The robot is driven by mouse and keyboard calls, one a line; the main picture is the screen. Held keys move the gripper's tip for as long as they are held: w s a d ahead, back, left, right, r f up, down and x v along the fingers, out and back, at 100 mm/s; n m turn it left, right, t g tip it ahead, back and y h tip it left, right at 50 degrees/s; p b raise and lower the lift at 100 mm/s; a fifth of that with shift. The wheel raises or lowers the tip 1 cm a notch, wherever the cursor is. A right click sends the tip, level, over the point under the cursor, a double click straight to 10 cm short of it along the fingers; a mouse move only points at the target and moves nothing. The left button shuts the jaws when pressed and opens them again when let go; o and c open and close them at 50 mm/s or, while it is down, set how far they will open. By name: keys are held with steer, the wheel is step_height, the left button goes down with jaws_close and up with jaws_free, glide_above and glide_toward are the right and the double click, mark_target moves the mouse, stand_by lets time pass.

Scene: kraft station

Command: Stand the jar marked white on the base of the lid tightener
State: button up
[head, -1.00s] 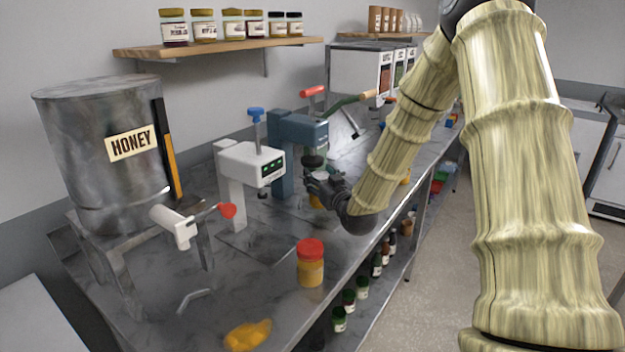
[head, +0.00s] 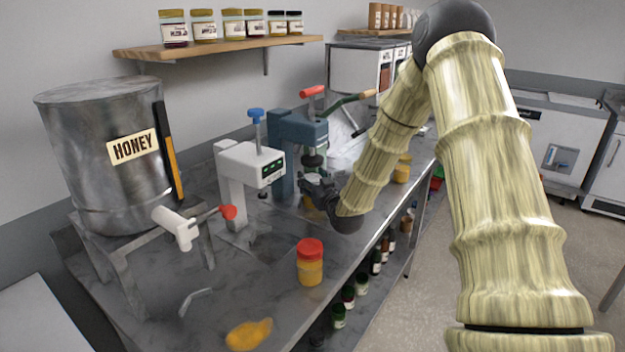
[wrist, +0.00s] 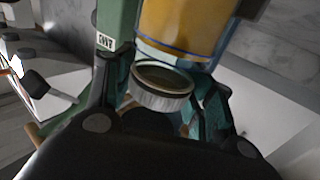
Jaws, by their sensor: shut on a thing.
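My gripper (head: 318,188) is shut on a glass jar of yellow-orange content, at the foot of the teal press. The held jar shows in the wrist view (wrist: 185,25) between the fingers, with a silvery round rim at one end. I cannot read any mark on it.
A white machine with a blue knob (head: 255,160) stands left of the press. A red-lidded jar (head: 310,262) is in front, near the counter edge. Another yellow jar (head: 402,168) stands right of my forearm.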

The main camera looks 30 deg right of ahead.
steer(key=o, duration=1.6)
steer(key=s, duration=0.4)
steer(key=s+a+b, duration=0.1)
steer(key=s, duration=0.3)
steer(key=s+a+b, duration=0.1)
steer(key=s, duration=0.3)
steer(key=shift+a, duration=0.1)
